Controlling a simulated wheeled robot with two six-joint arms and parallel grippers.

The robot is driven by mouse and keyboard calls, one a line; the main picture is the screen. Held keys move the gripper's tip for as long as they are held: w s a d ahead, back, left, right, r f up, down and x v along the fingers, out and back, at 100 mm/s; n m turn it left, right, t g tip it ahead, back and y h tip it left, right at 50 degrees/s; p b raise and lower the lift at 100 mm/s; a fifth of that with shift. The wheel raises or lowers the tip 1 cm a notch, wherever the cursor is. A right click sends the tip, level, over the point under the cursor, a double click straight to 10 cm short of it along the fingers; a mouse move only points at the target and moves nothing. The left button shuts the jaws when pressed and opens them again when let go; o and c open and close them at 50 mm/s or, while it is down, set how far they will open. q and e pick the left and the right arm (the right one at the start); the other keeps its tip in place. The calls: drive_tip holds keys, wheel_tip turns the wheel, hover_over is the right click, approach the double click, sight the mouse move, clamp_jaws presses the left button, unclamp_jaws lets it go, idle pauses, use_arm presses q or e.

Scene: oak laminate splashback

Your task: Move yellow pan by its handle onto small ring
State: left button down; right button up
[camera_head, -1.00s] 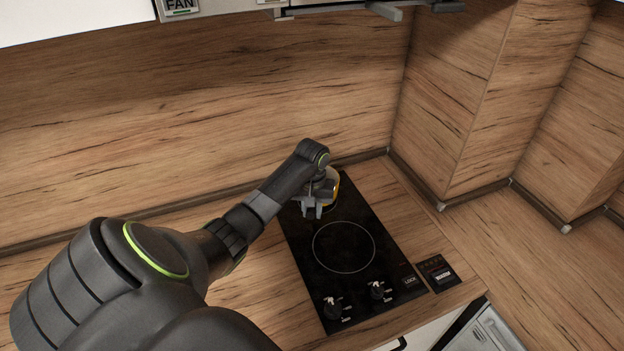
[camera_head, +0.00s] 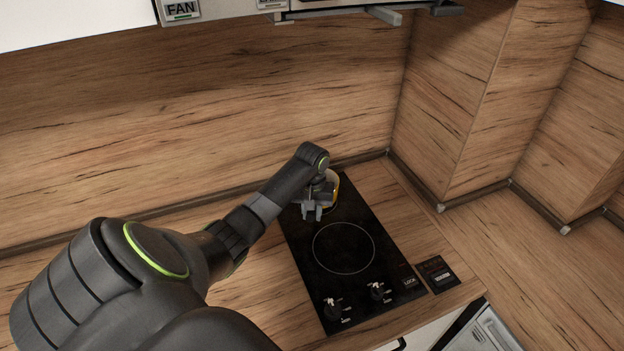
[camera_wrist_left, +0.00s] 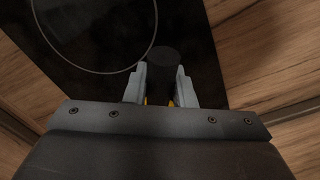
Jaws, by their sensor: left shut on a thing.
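The yellow pan (camera_head: 334,190) is at the back of the black cooktop (camera_head: 366,281), mostly hidden behind my left gripper (camera_head: 312,214). In the left wrist view the gripper's two fingers (camera_wrist_left: 160,88) are shut on the pan's dark handle (camera_wrist_left: 165,62), with slivers of yellow low between them. The large ring (camera_head: 344,248) lies bare in front of the pan; part of it also shows in the left wrist view (camera_wrist_left: 151,45). The small ring is not visible; the pan and my gripper cover the back of the cooktop. My right gripper is not in view.
Two knobs (camera_head: 333,309) sit at the cooktop's front edge, with a small dark panel (camera_head: 438,274) to the right. A wooden splashback (camera_head: 230,110) rises behind the cooktop. A hood (camera_head: 330,8) hangs above. The counter right of the cooktop is clear.

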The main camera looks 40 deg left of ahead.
use_arm(q)
drive_tip(key=shift+f, duration=0.25)
idle(0.4)
drive_tip(key=c, duration=1.2)
unclamp_jaws()
drive_tip(key=shift+o, duration=0.3)
drive_tip(key=shift+s+f, duration=0.1)
drive_tip(key=shift+f, duration=0.05)
drive_tip(key=shift+s+d+p, duration=0.65)
drive_tip(key=shift+s+p, duration=0.1)
drive_tip(key=shift+s, duration=0.15)
drive_tip(key=shift+s+d, duration=0.65)
drive_tip(key=shift+s, duration=0.35)
drive_tip(key=shift+s+d, duration=0.65)
drive_tip(key=shift+s, duration=0.35)
drive_tip(key=shift+r, duration=0.2)
wheel_tip(320, 180, up, 7)
drive_tip(key=shift+f, duration=0.15)
